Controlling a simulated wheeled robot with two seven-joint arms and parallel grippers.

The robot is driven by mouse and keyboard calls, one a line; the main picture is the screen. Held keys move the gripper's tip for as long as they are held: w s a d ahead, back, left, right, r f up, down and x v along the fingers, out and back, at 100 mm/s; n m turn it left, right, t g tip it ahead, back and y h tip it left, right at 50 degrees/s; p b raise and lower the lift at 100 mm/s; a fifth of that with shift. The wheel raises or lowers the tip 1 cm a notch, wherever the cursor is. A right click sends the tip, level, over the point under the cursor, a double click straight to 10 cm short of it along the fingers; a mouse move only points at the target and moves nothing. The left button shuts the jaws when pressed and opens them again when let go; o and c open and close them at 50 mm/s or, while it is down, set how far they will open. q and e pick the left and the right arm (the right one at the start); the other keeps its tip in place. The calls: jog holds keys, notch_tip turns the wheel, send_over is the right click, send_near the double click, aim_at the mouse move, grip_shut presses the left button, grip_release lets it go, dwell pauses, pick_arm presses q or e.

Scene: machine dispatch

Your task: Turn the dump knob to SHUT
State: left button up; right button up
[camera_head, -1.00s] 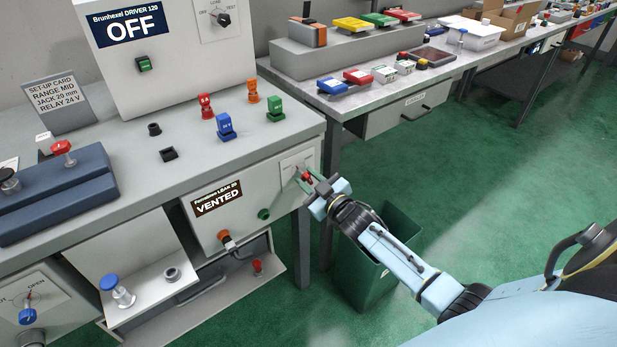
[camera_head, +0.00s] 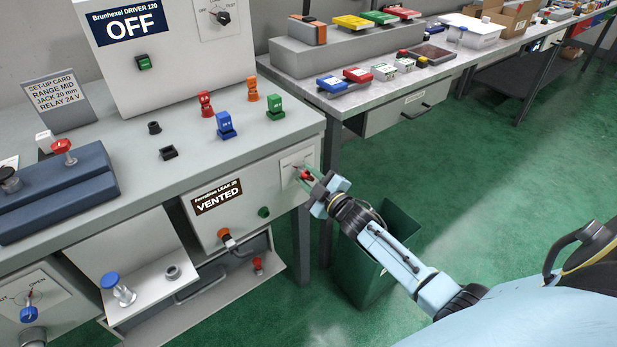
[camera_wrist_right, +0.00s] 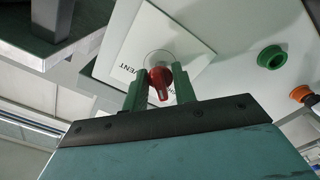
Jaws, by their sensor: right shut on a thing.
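The red knob (camera_head: 305,175) is on a white label plate at the right of the grey unit's front, whose display (camera_head: 217,197) reads VENTED. In the right wrist view the red knob (camera_wrist_right: 160,77) sits between the two green fingers of my right gripper (camera_wrist_right: 160,88), which is shut on it. My left gripper is not in view.
A green bin (camera_head: 372,265) stands on the floor below my right arm. A blue knob (camera_head: 29,313) is on another panel at lower left, with a plate reading OPEN.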

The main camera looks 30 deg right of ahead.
aim_at(311, 179)
jog(key=o, duration=0.6)
jog(key=shift+o, duration=0.2)
jog(key=shift+s, duration=0.1)
